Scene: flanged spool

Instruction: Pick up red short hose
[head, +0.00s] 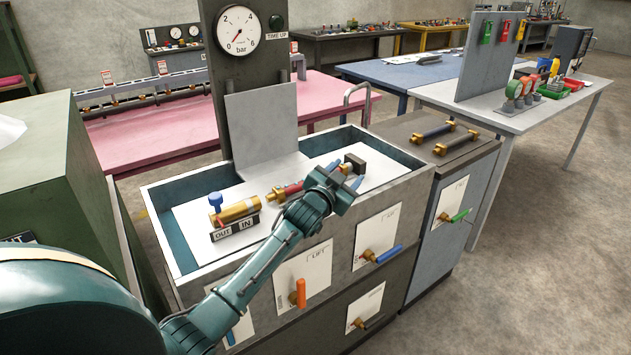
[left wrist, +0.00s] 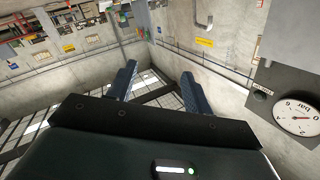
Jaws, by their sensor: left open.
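The red short hose (head: 290,189) lies in the tub of the test bench, partly hidden behind my left gripper. A brass fitting shows at its left end. My left gripper (head: 346,174) is open, over or in front of the hose's right side in the head view; I cannot tell the exact gap. In the left wrist view its two fingers (left wrist: 158,88) are spread with nothing between them, and the hose is not seen there. My right gripper is not in view.
A brass cylinder (head: 236,211) with a blue knob sits left of the hose in the tub. A dark block (head: 355,164) stands at the right. The tub's rim (head: 405,181) and an upright gauge panel (head: 238,90) surround the area. Two hoses (head: 433,132) lie on the cabinet to the right.

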